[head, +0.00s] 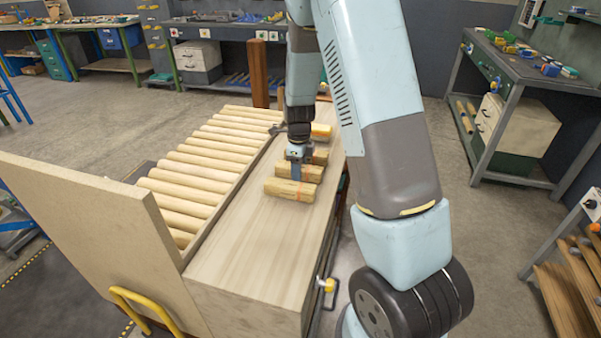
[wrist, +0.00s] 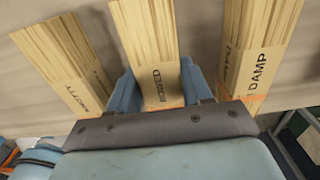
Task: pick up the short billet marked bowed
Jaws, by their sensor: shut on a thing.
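The short billet marked BOWED (wrist: 150,40) is the middle of three pale wooden billets in the wrist view. My gripper (wrist: 158,75) is shut on it, with one blue finger on each side, near its lettered end. In the head view my gripper (head: 297,170) points down over the bench top (head: 245,240), at the billet (head: 312,174) just behind the nearest one. I cannot tell whether the held billet is clear of the bench. My gripper's body hides part of its lower end in the wrist view.
A billet marked KNOTTY (wrist: 75,75) lies to the left and one marked DAMP (wrist: 258,50) to the right, with narrow gaps. A row of round wooden rods (head: 205,170) lies left of the bench top. An upright board (head: 90,230) stands at the left. The bench top's front is clear.

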